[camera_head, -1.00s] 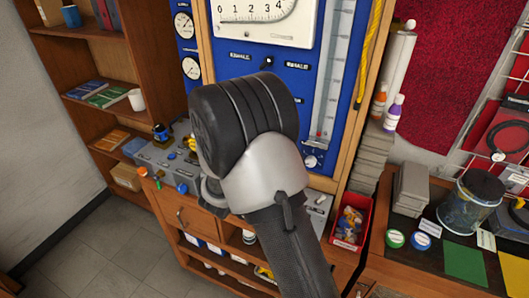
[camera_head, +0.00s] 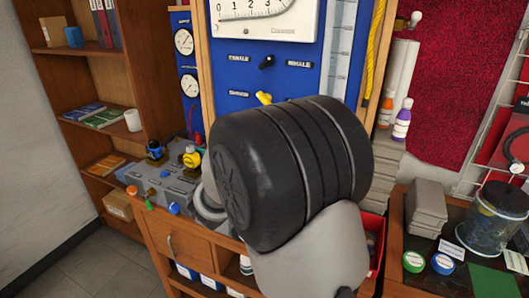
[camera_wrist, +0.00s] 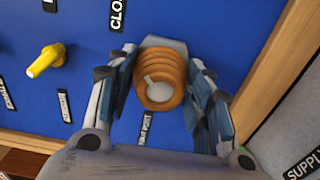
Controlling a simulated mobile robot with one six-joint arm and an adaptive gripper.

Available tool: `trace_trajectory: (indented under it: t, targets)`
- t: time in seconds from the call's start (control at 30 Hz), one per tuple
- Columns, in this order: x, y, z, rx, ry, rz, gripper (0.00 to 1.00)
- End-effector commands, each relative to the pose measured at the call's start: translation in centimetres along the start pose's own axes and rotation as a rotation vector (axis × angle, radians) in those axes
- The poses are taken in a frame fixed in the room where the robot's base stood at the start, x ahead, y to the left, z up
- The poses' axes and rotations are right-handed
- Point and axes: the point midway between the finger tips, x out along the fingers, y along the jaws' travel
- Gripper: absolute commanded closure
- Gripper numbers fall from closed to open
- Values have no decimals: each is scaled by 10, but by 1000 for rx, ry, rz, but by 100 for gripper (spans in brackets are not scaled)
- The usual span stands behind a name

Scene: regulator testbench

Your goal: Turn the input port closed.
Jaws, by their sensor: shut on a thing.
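The input port (camera_wrist: 160,78) is a ribbed brass-orange fitting with a pale round centre, set on the blue panel (camera_wrist: 95,115). In the wrist view my gripper (camera_wrist: 161,72) has one finger on each side of it and is shut on it. A label that begins "CLO" (camera_wrist: 118,14) is just above and left of the port. Another label (camera_wrist: 146,128) lies below it, partly covered. In the head view my own arm hides the port and the fingers. How far the port is turned I cannot tell.
A yellow knob (camera_wrist: 46,61) sticks out left of the port, and shows in the head view (camera_head: 263,98). The panel's wooden frame (camera_wrist: 280,65) runs close on the right. Grey boxes with fittings (camera_head: 160,180) stand on the bench at left. Bottles (camera_head: 402,119) stand right of the panel.

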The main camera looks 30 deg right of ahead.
Motion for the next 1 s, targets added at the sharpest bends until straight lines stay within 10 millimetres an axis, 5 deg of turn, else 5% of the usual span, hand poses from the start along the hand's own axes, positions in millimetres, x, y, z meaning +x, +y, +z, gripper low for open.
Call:
trace_trajectory:
  t: [0.3,0.33,0.63,1.0]
  targets:
    - [0,0,0,5,-1,-1,77]
    - [0,0,0,5,-1,-1,53]
    - [0,0,0,3,0,-1,33]
    - [-3,0,0,2,1,-1,33]
